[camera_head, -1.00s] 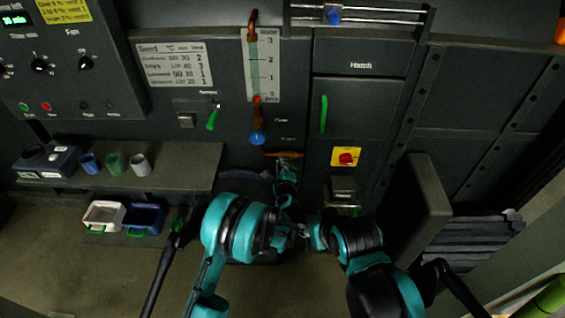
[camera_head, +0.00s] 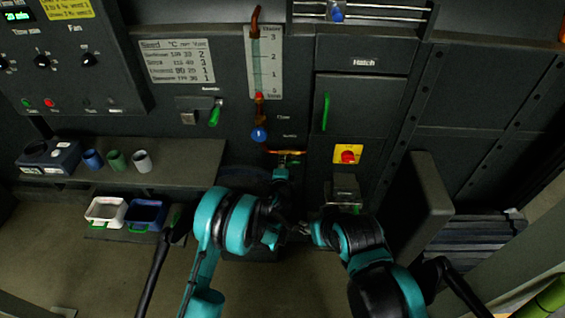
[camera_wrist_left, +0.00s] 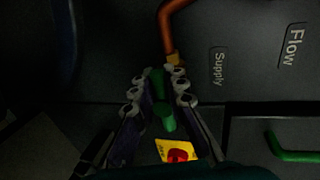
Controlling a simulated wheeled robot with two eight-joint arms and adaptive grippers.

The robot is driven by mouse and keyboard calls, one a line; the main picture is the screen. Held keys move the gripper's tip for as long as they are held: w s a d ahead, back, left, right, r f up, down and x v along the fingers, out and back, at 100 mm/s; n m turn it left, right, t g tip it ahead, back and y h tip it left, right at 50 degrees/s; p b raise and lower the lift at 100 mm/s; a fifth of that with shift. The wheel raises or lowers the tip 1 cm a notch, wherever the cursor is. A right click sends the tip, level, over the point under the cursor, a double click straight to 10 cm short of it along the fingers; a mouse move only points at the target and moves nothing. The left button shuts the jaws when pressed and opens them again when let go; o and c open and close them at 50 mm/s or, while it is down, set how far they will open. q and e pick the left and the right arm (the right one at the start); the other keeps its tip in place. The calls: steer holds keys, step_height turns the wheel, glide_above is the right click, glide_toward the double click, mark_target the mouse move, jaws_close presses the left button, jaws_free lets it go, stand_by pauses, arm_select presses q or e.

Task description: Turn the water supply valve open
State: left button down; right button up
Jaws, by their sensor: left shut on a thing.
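The water supply valve has a green handle (camera_wrist_left: 162,108) at the end of a copper pipe (camera_wrist_left: 174,28), with a "Supply" label (camera_wrist_left: 218,66) beside it in the left wrist view. My left gripper (camera_wrist_left: 159,84) has its two fingers on either side of this handle and is shut on it. In the head view the left gripper (camera_head: 289,163) is small, just below the orange-copper pipe (camera_head: 286,152), and the handle is mostly hidden there.
A blue knob (camera_head: 259,135) hangs below the water gauge (camera_head: 264,65), close to the left gripper. A red knob on a yellow plate (camera_head: 347,154) is to the right. A shelf (camera_head: 190,160) with cups is at left. A dark upright panel (camera_head: 428,205) stands right.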

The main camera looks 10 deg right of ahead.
arm_select(q)
steer(key=c, duration=1.5)
jaws_free()
steer(key=v, duration=0.7)
steer(key=shift+s, duration=0.25)
